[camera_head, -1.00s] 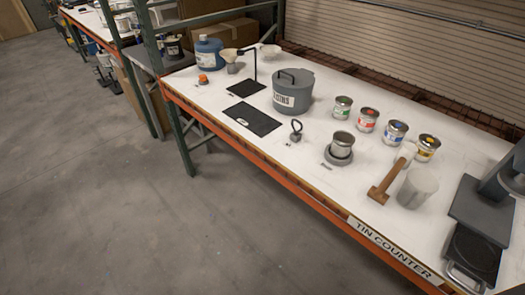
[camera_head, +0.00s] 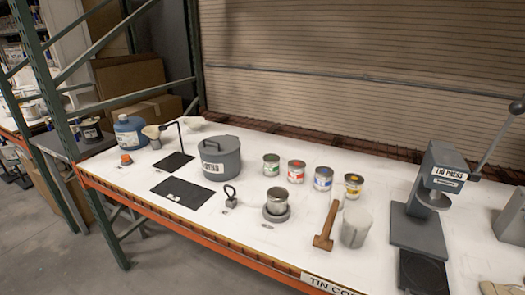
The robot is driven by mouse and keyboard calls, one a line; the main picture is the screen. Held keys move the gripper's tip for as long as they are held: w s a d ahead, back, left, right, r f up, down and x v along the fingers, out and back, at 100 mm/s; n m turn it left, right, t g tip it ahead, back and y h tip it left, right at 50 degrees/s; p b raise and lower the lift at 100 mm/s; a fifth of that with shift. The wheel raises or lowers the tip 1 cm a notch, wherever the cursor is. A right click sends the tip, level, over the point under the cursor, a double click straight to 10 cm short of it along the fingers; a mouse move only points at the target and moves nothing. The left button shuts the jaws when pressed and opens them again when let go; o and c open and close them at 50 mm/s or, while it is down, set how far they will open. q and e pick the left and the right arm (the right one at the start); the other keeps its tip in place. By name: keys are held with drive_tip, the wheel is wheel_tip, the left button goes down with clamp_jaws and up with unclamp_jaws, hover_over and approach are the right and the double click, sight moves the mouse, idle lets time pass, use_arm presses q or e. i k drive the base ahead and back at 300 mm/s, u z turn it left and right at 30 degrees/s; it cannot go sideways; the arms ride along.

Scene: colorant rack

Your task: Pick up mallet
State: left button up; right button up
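The mallet (camera_head: 326,228) lies on the white counter (camera_head: 190,222) in the head view, right of centre. Its brown wooden head (camera_head: 323,243) is toward the front edge and its handle points to the back. A pale grey cup (camera_head: 355,228) stands just right of it. A metal tin on a round grey base (camera_head: 276,207) stands to its left. Neither of my grippers shows in this view.
Several small paint tins (camera_head: 296,172) stand in a row behind the mallet. A grey lidded pot (camera_head: 220,158) is at the left. A grey tin press (camera_head: 429,195) with a raised lever stands at the right. A green rack post (camera_head: 56,125) rises at the left.

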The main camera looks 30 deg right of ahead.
sight(339, 192)
drive_tip(key=z, duration=1.45)
